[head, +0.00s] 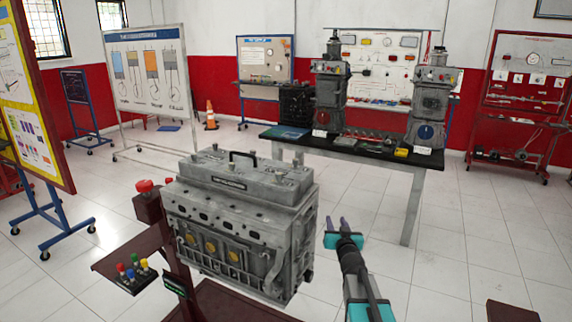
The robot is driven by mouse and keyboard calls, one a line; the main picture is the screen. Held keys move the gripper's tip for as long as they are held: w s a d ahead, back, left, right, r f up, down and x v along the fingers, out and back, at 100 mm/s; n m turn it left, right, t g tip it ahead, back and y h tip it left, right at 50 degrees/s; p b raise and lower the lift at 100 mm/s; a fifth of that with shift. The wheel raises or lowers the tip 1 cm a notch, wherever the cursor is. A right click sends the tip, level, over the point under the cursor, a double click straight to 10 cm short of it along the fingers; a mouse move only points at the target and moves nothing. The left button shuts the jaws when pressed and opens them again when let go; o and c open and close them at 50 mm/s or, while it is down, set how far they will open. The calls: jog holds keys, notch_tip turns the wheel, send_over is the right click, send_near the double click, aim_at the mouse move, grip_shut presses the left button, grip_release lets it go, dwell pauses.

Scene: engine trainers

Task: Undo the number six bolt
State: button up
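A grey engine block (240,225) stands on a dark red stand (235,302) in the middle of the head view. Its top cover (235,178) carries a black handle (242,156) and several small bolt-like fittings. Number labels are too small to read, so I cannot tell which bolt is number six. My gripper (336,222) is to the right of the engine, apart from it and pointing up.
A small shelf (108,264) with several coloured knobs juts out left of the engine. A red-topped part (145,187) sits above it. Behind stands a black-topped table (350,148) with two tall engines. Display boards line the walls.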

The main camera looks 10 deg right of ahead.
jog(key=a+r+n+t+y, duration=0.1)
jog(key=a+r+n+y, duration=0.15)
jog(key=r, duration=0.55)
jog(key=a+r+n+t+y, duration=0.1)
jog(key=r+n+y, duration=0.1)
jog(key=r+y, duration=0.35)
jog(key=a+r+n+t+y, duration=0.1)
jog(key=r+n+y, duration=0.1)
jog(key=r, duration=0.7)
notch_tip(320, 180, up, 4)
jog(key=s+a+r+n+g+y+b, duration=0.1)
jog(key=s+a+n+g+y, duration=0.1)
jog(key=n+g+y, duration=0.45)
jog(key=g, duration=0.3)
send_near(285, 165)
jog(key=shift+s+d+r, duration=0.6)
jog(key=shift+s+d, duration=0.05)
jog(key=shift+d, duration=0.1)
jog(key=shift+s+d+r, duration=0.6)
jog(key=shift+s+d, duration=0.05)
jog(key=shift+d, duration=0.1)
jog(key=shift+w+a, duration=0.1)
jog(key=p+x, duration=0.2)
jog(key=x, duration=1.1)
jog(key=shift+w+a+r, duration=0.15)
jog(key=shift+w+a, duration=0.1)
jog(key=shift+w, duration=0.05)
